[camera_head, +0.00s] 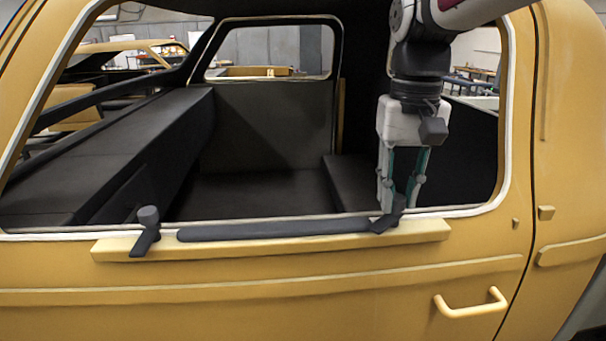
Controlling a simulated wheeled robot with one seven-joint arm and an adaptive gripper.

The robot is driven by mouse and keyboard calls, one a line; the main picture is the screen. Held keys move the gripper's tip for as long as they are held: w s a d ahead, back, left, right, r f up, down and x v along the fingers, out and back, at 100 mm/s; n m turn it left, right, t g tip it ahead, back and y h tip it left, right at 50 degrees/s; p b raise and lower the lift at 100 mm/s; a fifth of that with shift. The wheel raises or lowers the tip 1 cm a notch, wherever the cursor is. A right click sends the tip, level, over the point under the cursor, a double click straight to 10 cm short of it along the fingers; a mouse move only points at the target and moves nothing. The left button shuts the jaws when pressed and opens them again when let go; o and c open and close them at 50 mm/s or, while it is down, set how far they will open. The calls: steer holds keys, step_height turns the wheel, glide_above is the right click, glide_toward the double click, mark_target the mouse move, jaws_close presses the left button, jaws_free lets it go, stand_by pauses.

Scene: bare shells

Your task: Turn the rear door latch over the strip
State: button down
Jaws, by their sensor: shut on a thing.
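The dark strip (270,230) lies along the yellow ledge (300,247) below the window opening. The right-hand latch (384,225), by the door-handle end, is a dark lever with an upright knob. Its lever slants down-left, and its tip is at the strip's right end; I cannot tell how far it overlaps the strip. My gripper (397,203) points down from above and is shut on this latch's knob, which the fingers partly hide. The left-hand latch (145,240) stands just left of the strip, its lever pointing toward the camera and slightly left, clear of the strip.
The yellow door (230,310) has a pale handle (470,304) at lower right. The window frame (506,130) rises just right of my arm. Behind the opening are a dark bench (100,150) and open cabin space.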

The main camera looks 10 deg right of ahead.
mark_target(397, 197)
steer(key=m, duration=0.4)
steer(key=shift+a+m+p, duration=0.1)
steer(key=shift+m+p, duration=0.2)
steer(key=shift+m, duration=1.9)
steer(key=c, duration=1.4)
jaws_free()
steer(key=shift+o, duration=0.2)
step_height(397, 197, up, 12)
